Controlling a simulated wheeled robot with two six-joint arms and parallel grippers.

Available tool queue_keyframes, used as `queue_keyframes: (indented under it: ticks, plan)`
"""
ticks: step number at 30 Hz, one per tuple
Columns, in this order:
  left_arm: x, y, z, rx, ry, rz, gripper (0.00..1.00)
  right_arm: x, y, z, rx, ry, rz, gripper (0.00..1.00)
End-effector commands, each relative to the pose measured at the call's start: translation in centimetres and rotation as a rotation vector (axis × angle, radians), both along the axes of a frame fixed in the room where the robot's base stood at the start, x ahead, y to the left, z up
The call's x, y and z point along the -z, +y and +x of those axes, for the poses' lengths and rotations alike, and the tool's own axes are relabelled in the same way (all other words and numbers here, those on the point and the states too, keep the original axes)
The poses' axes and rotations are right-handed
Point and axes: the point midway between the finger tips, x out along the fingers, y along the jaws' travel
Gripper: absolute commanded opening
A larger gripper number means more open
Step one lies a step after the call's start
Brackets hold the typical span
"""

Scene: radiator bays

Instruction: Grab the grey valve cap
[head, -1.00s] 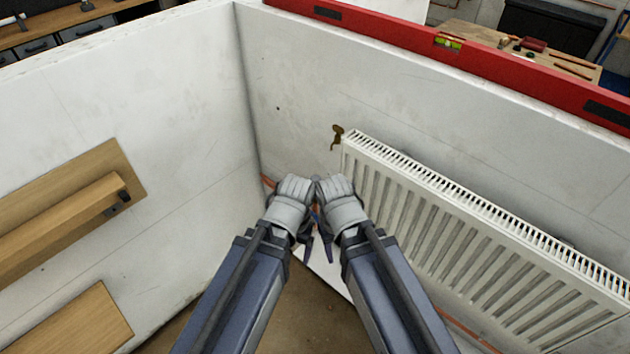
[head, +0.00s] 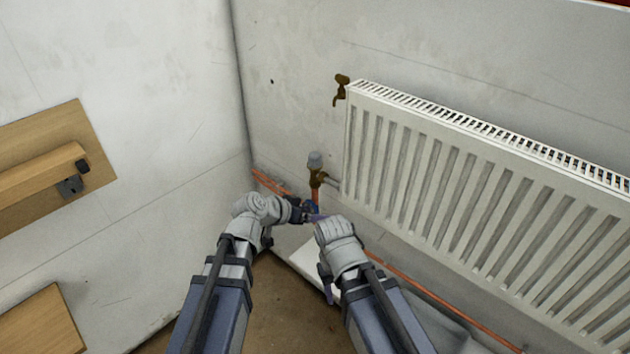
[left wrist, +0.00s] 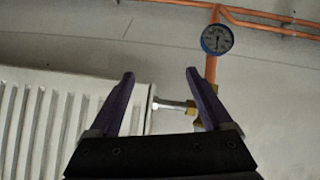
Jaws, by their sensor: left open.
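The grey valve cap (head: 315,159) sits on top of a brass valve (head: 317,178) at the lower left end of the radiator. My left gripper (head: 310,214) is below the cap in the head view, turned to the right, apart from it and empty. In the left wrist view its two dark fingers (left wrist: 158,85) are spread open, with the brass valve (left wrist: 196,104) partly behind the right-hand finger; the cap cannot be made out there. My right gripper (head: 328,288) hangs low beside it, fingers mostly hidden behind the hand.
The white radiator (head: 470,190) fills the wall to the right. A brass bleed tap (head: 341,90) is at its upper corner. A blue-rimmed gauge (left wrist: 217,38) stands on the copper pipe (left wrist: 211,70) near the valve. Wooden boards (head: 45,165) are on the left wall.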

Motion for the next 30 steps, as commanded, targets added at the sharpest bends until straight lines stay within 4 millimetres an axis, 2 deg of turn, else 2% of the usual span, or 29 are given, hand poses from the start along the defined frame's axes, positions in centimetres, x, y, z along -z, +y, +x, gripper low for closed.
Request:
queue_keyframes:
  ticks: [1,3,6,12,21,25,30]
  plan:
    - [-0.1,-0.4,1.7,-0.002,-0.084,-0.044,0.83,1.5,0.0,0.0,0.0,0.0,0.0,0.5]
    - [-2.2,-0.8,3.6,-0.012,-0.204,-0.095,0.83,1.7,0.0,0.0,0.0,0.0,0.0,0.5]
    - [-4.7,-0.8,5.8,-0.045,-0.349,-0.146,0.83,2.0,0.0,0.0,0.0,0.0,0.0,0.5]
    - [-8.0,0.5,8.9,-0.144,-0.541,-0.191,0.83,2.7,0.0,0.0,0.0,0.0,0.0,0.5]
    - [-9.4,1.7,10.3,-0.219,-0.626,-0.197,0.83,2.9,0.0,0.0,0.0,0.0,0.0,0.5]
    - [-9.4,1.6,10.6,-0.219,-0.626,-0.196,0.83,2.9,0.0,0.0,0.0,0.0,0.0,0.5]
    - [-9.2,0.7,12.2,-0.219,-0.626,-0.196,0.83,3.1,0.0,0.0,0.0,0.0,0.0,0.5]
